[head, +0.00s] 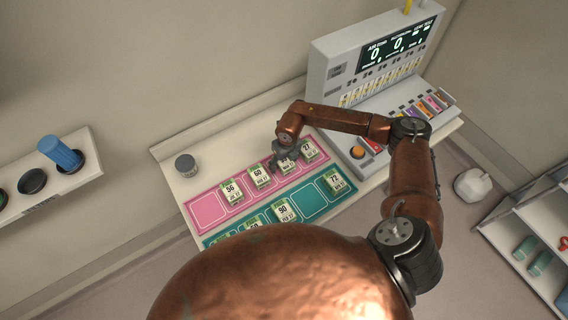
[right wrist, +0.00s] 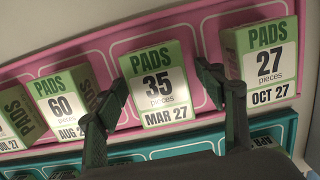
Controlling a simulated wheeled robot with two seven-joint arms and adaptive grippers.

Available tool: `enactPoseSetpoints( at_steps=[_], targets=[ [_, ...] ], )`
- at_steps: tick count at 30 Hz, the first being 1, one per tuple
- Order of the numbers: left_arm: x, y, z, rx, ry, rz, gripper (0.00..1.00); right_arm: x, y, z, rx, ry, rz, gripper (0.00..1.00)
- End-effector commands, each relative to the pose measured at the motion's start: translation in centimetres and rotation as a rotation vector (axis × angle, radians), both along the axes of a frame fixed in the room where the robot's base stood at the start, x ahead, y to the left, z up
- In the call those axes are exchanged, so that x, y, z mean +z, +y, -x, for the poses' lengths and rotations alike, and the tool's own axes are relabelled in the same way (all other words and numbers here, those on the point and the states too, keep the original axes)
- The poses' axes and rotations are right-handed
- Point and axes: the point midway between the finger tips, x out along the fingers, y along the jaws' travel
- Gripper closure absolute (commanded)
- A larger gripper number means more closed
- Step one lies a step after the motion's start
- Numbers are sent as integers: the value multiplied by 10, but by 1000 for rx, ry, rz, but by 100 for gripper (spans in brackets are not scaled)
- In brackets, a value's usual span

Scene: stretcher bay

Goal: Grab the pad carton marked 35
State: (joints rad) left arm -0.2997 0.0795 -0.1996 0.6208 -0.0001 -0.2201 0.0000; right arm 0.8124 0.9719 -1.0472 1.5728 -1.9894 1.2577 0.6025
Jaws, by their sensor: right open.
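The pad carton marked 35 (right wrist: 158,86) is green and white and stands in a slot of the pink tray (right wrist: 205,20). In the head view the carton (head: 288,168) is partly hidden under my right gripper (head: 287,151). In the right wrist view my right gripper (right wrist: 162,92) is open, with one finger at each side of the 35 carton's lower part. I cannot tell whether the fingers touch it. My left gripper is not in view.
In the pink row, carton 60 (right wrist: 62,102) stands left and carton 27 (right wrist: 264,62) right, close to the fingers. A teal tray (head: 316,205) with more cartons lies in front. A console (head: 345,75) stands behind right. A grey cylinder (head: 186,165) stands left.

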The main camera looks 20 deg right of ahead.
Motion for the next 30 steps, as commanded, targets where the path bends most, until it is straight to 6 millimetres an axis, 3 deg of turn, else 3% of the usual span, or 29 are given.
enactPoseSetpoints(
  at_steps=[13, 30],
  targets=[
    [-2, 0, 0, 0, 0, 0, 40, -2, 0, 0, 0, 0, 0, 37],
    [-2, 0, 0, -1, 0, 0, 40, -2, 0, 0, 0, 0, 0, 76]
  ],
)
